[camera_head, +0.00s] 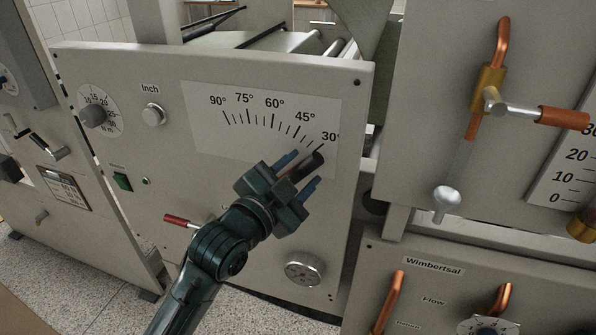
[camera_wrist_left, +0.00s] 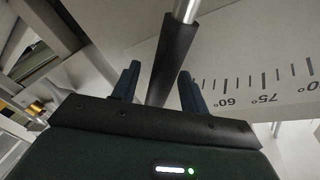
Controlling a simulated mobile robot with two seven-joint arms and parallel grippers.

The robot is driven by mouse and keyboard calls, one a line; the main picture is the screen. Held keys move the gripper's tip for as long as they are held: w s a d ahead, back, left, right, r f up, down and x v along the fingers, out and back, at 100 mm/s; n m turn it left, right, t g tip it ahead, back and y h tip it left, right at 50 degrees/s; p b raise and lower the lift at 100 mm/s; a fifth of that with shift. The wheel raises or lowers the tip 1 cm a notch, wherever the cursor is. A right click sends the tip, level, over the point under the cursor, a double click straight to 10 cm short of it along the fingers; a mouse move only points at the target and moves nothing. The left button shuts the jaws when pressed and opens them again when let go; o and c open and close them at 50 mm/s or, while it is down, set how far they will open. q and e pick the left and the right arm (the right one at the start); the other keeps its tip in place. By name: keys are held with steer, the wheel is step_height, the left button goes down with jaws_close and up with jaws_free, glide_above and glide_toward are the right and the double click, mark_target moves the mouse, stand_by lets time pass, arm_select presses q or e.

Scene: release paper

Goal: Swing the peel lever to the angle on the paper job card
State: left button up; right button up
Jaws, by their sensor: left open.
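The peel lever has a black grip (camera_head: 314,160), whose end lies just below the 30° mark of the angle scale (camera_head: 262,150). My left gripper (camera_head: 298,171) is open, with its two blue fingers on either side of the grip. In the left wrist view the black grip (camera_wrist_left: 170,60) runs between the open fingers (camera_wrist_left: 158,80) with a gap at each side, and its metal rod (camera_wrist_left: 187,10) leads upward. The lever's lower part is hidden behind my gripper in the head view. I cannot identify the job card for certain. My right gripper is not in view.
Copper pipes and an orange-handled valve (camera_head: 563,118) stand at right.

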arm_select(q)
jaws_close()
stand_by(0.4)
